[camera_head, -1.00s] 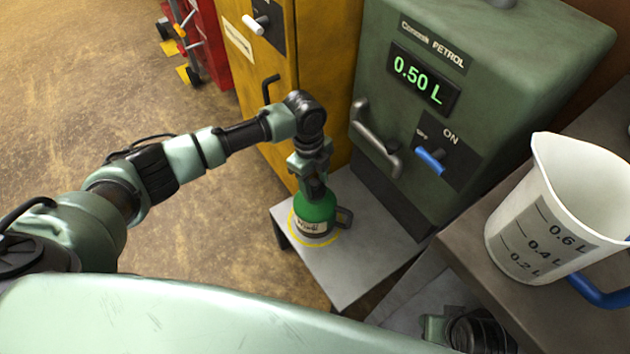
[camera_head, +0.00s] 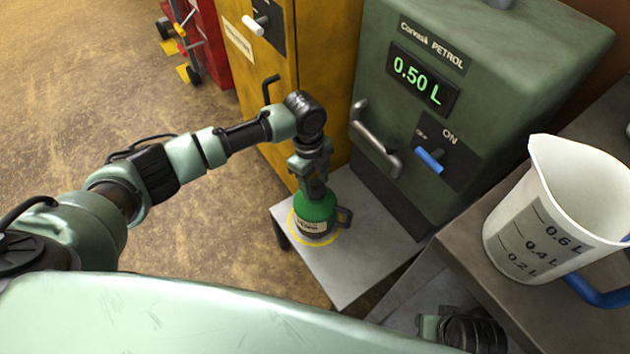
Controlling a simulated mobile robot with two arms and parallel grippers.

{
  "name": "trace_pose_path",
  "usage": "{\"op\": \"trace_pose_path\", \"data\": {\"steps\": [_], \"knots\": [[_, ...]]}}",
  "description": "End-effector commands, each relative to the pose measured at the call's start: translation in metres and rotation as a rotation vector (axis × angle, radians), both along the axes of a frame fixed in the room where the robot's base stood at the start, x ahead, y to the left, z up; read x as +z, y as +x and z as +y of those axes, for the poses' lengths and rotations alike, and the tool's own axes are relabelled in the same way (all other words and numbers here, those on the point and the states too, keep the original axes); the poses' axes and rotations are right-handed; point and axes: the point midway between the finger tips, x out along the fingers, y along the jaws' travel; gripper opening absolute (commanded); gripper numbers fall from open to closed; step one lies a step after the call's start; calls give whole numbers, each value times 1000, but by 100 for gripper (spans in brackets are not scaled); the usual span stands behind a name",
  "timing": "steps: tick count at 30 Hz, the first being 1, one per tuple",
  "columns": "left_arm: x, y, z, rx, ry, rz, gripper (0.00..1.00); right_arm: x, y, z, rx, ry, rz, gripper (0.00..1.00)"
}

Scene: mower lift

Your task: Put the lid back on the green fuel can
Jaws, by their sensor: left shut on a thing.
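The green fuel can (camera_head: 314,214) stands upright on a small grey stand (camera_head: 353,263), inside a yellow ring marked on its top. Its handle points to the right. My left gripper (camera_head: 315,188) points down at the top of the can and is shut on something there. The gripper covers the can's mouth, so I cannot tell the lid apart or see how it sits. My right gripper does not show clearly; only part of my right arm (camera_head: 465,330) is in view at the bottom right.
A green petrol dispenser (camera_head: 480,90) reading 0.50 L, with a blue lever (camera_head: 429,161), stands behind the stand. A yellow cabinet (camera_head: 262,85) is at its left. A white measuring jug (camera_head: 535,235) with a blue handle stands on a bench at the right.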

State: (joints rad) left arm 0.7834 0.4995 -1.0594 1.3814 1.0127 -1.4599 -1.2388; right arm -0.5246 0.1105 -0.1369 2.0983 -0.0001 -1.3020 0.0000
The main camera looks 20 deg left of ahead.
Motion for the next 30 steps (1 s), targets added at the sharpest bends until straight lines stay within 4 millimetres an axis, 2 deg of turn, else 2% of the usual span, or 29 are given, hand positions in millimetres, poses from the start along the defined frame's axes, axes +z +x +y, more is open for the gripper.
{"op": "trace_pose_path", "data": {"steps": [8,9,11,18,20,21,30], "knots": [[0,0,0,0,0,0,5,1,1,-1,1,-2,-2,41],[0,0,0,0,0,0,61,1,1,-1,1,-2,-2,41],[0,0,0,0,0,0,75,1,1,-1,1,-2,-2,41],[0,0,0,0,0,0,75,2,1,-1,1,-2,-3,41],[0,0,0,0,0,0,92,2,1,-1,1,-2,-3,41],[0,0,0,0,0,0,97,2,1,-1,1,-3,-4,41],[0,0,0,0,0,0,97,2,2,-1,0,-2,-4,41]]}}
